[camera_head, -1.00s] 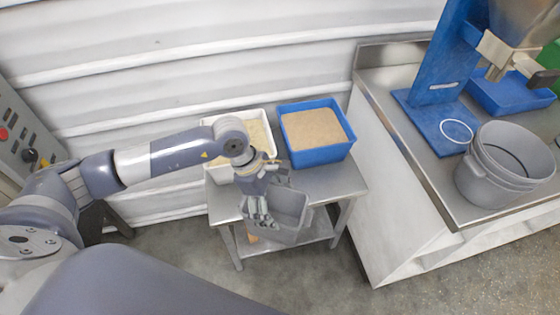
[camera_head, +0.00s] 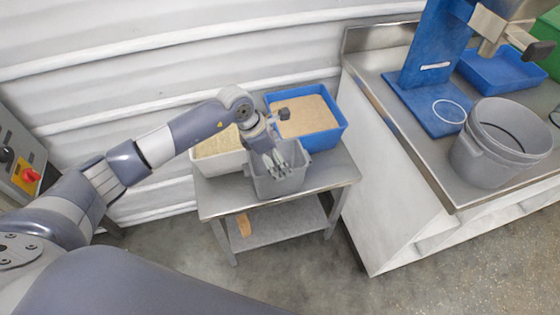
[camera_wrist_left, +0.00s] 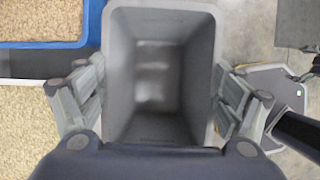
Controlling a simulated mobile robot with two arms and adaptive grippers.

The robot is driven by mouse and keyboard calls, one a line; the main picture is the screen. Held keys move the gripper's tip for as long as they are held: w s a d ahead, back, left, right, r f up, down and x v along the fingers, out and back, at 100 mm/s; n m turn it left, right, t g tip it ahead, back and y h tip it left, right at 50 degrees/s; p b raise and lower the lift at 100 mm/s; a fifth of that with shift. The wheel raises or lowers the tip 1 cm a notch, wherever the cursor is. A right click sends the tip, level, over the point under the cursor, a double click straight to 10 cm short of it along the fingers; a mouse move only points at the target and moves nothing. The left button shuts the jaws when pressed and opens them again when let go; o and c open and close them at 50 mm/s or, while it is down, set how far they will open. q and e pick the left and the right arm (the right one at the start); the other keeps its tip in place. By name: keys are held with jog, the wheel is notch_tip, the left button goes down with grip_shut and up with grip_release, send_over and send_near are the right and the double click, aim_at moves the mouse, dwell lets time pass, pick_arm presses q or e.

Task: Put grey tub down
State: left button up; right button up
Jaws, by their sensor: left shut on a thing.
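The grey tub (camera_head: 281,184) is over the front part of the small steel table (camera_head: 225,205), in front of the two substrate containers. It looks upright and close to the tabletop; I cannot tell whether it touches. My left gripper (camera_head: 276,160) is shut on the tub from above. In the left wrist view, the fingers lie on both sides of the tub (camera_wrist_left: 155,75), and its inside is empty. The tub hides the tabletop beneath it. My right gripper is not in view.
A white container (camera_head: 218,160) and a blue container (camera_head: 335,135), both filled with substrate, stand at the table's back. Bare tabletop shows right of the tub. A steel counter (camera_head: 425,185) on the right holds a grey bucket (camera_head: 485,160) and a blue stand (camera_head: 425,65).

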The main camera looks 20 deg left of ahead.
aim_at(280, 149)
pick_arm(q)
jog(key=w+b, duration=0.1)
jog(key=w, duration=0.2)
jog(key=shift+w+a+f, duration=0.1)
jog(key=shift+a+f, duration=0.05)
notch_tip(280, 149, down, 4)
jog(key=shift+w+r+b, duration=0.15)
jog(key=shift+b, duration=1.1)
jog(key=shift+r, duration=0.1)
jog(key=o, duration=1.2)
